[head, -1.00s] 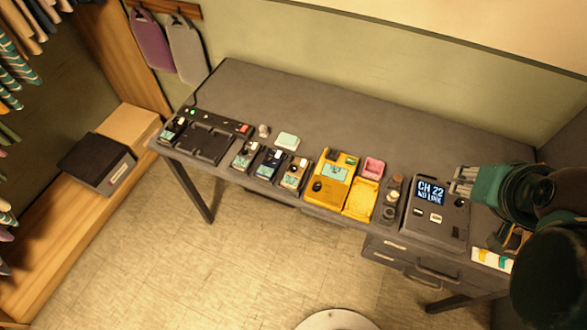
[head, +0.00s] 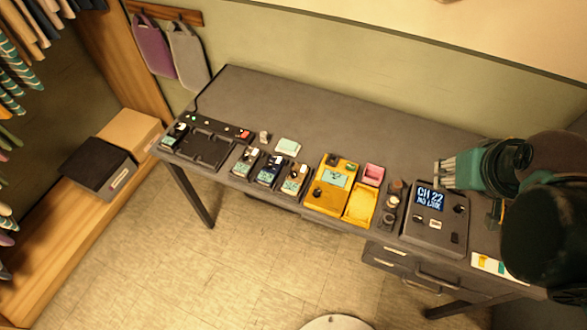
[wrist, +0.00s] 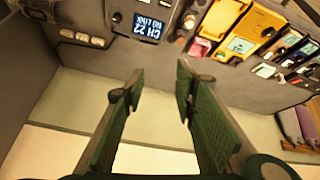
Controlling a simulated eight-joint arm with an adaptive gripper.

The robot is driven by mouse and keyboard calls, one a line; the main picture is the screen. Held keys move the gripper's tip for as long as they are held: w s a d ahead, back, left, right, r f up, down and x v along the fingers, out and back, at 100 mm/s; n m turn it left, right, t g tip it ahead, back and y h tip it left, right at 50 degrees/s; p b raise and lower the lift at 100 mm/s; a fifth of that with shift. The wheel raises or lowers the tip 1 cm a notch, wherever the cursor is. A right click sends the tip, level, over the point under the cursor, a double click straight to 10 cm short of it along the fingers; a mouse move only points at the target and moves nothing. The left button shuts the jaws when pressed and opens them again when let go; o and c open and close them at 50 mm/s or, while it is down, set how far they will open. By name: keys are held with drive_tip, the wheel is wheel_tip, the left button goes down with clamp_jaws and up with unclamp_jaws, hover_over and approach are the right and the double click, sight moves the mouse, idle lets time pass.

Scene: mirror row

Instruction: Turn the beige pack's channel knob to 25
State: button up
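The beige pack (head: 294,180) stands on the table's front edge in the head view, right of a dark blue pack (head: 269,170) and left of the yellow tester (head: 328,198). Its small knobs and screen are too small to read. My gripper (head: 438,172) is at the right end of the table, behind the display box, well to the right of the beige pack. In the wrist view its two green fingers (wrist: 158,82) are spread apart with nothing between them. The display box (head: 436,220) reads "CH 22 NO LINK".
A pink box (head: 373,171), an open yellow tray (head: 360,206) and small round parts (head: 392,198) lie between the tester and display box. Left are another pack (head: 244,160), a black charger (head: 205,147) and a pale green block (head: 289,146). The table's back strip is clear.

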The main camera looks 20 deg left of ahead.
drive_tip(key=w+a+f+n+g+p, duration=0.1)
drive_tip(key=w+a+n, duration=0.15)
drive_tip(key=a, duration=0.25)
drive_tip(key=w+a+f+n+g+p, duration=0.1)
drive_tip(key=w+a+n, duration=0.1)
drive_tip(key=a+n, duration=0.3)
drive_tip(key=n+g+p, duration=0.3)
drive_tip(key=n+g, duration=0.1)
drive_tip(key=n, duration=1.1)
hover_over(293, 173)
drive_tip(key=shift+h, duration=0.3)
wheel_tip(293, 173, down, 14)
drive_tip(key=shift+d+f, duration=0.1)
drive_tip(key=shift+f+b, duration=0.65)
drive_tip(key=shift+f, duration=3.2)
drive_tip(key=shift+c, duration=0.2)
drive_tip(key=c, duration=0.9)
